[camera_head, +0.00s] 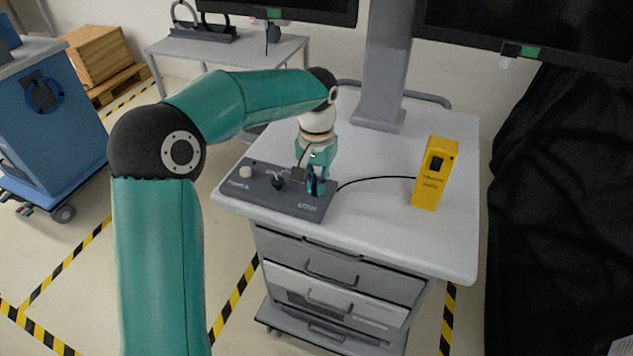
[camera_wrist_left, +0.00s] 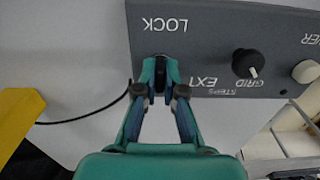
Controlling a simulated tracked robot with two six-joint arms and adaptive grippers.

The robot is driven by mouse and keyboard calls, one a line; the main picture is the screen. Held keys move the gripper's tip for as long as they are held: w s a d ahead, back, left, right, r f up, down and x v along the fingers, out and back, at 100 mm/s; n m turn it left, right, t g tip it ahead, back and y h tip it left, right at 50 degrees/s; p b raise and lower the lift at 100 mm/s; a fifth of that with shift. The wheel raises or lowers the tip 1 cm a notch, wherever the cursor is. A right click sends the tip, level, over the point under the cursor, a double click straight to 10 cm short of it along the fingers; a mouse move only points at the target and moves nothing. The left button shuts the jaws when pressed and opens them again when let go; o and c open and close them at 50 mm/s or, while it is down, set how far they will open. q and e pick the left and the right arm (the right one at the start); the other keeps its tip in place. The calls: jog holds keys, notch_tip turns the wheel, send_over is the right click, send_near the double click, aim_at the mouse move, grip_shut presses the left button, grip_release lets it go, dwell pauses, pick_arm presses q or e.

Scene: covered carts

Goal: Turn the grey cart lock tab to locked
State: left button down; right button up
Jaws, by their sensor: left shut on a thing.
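A dark grey control box (camera_head: 262,190) lies on the near left of the white cart top. It also shows in the left wrist view (camera_wrist_left: 210,45), with the word LOCK printed near one end. My left gripper (camera_head: 316,183) is at the right end of this box. In the left wrist view its fingertips (camera_wrist_left: 160,78) are shut on a small dark lock tab (camera_wrist_left: 159,84) beside the LOCK print. The fingers hide most of the tab, so I cannot tell its turned position. My right gripper is not in view.
A black knob (camera_head: 278,182) and a pale round button (camera_head: 245,172) are on the same box. A yellow box (camera_head: 435,173) stands to the right, with a black cable (camera_head: 375,179) running towards the grey box. A grey post (camera_head: 385,70) rises behind. Drawers (camera_head: 335,275) are below.

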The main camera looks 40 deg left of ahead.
pick_arm(q)
jog(key=shift+m, duration=0.3)
jog(key=m+p, duration=0.1)
jog(key=m, duration=0.2)
jog(key=shift+r, duration=0.1)
jog(key=m+p, duration=0.2)
jog(key=m, duration=0.3)
jog(key=m+p, duration=0.1)
jog(key=m, duration=0.3)
jog(key=m+p, duration=0.1)
jog(key=m, duration=0.4)
dwell(0.5)
jog(key=c, duration=1.3)
grip_release()
